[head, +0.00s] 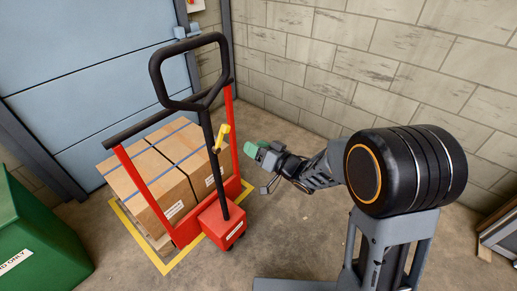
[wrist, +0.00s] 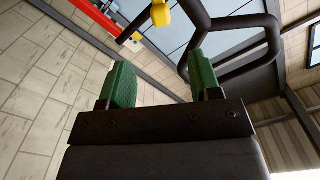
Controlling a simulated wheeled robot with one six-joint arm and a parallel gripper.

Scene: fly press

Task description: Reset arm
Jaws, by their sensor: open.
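My gripper (wrist: 160,85) has two green fingers that stand apart, with nothing between them in the wrist view. In the head view my gripper (head: 262,151) is to the right of a red stacker truck (head: 223,222), a little apart from its upright in the picture. In the wrist view the black handle (wrist: 240,20) and the yellow lever (wrist: 160,13) show beyond the fingers.
Cardboard boxes (head: 153,178) stand on a pallet behind the truck, within yellow floor lines (head: 168,267). A green bin (head: 40,240) stands at the left. A block wall (head: 330,60) and a blue door (head: 85,70) close the back.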

